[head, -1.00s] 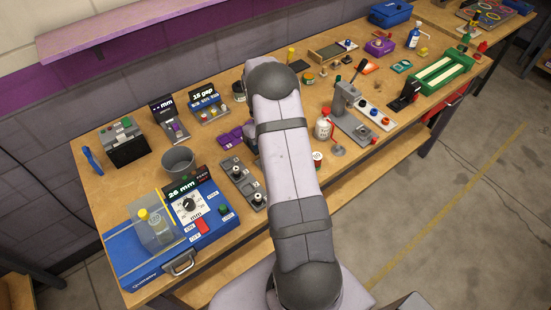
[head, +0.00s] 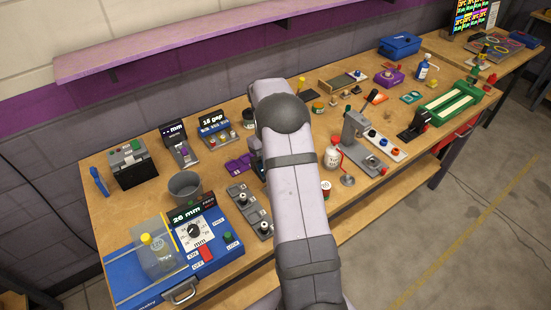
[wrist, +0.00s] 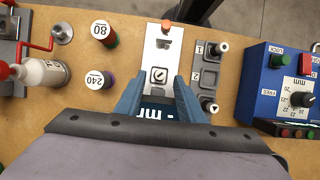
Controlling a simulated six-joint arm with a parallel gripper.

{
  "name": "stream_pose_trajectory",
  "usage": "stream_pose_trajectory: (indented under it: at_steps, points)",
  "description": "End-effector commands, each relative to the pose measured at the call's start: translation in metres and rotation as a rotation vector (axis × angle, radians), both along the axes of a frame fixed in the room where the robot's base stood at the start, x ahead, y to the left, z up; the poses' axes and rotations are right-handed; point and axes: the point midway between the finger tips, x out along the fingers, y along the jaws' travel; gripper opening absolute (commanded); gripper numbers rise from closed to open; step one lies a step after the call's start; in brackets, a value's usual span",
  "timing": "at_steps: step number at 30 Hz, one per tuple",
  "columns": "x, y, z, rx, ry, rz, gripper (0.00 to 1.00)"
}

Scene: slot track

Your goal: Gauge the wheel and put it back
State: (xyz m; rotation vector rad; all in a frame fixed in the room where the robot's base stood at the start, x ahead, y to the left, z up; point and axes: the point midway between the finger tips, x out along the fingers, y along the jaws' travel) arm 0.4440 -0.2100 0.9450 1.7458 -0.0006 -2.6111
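In the wrist view my gripper (wrist: 159,80) has its two blue fingers apart, with nothing seen held between them. It is over a pale metal plate (wrist: 164,50) with a small ring mark, an orange knob (wrist: 166,27) and a dark "mm" display (wrist: 160,112). The rail also shows in the head view (head: 236,187). My arm hides the plate there.
The blue box (wrist: 268,95) with dial and buttons is right of the rail in the wrist view. Pots marked 80 (wrist: 103,31) and 240 (wrist: 97,80) and a white bottle (wrist: 45,73) are left. A grey cup (head: 185,187) stands behind the blue box.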

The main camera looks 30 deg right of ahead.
Motion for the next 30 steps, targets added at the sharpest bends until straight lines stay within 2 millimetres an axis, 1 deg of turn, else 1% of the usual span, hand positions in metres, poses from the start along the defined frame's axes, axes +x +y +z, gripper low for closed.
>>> stream_pose_trajectory:
  at_steps: [1, 6, 12, 18, 24, 28, 30]
  points:
    - [0.006, 0.0, 0.007, -0.002, -0.006, 0.001, 0.35]
    - [0.017, 0.0, 0.034, -0.001, -0.003, 0.0, 0.35]
    - [0.024, 0.0, 0.055, 0.0, -0.002, 0.0, 0.35]
    - [0.027, 0.0, 0.064, 0.001, 0.0, 0.0, 0.35]
    - [0.027, 0.002, 0.066, 0.0, -0.002, 0.001, 0.35]
    - [0.026, 0.011, 0.068, -0.004, -0.018, 0.007, 0.35]
    - [0.025, 0.021, 0.069, -0.007, -0.033, 0.014, 0.35]
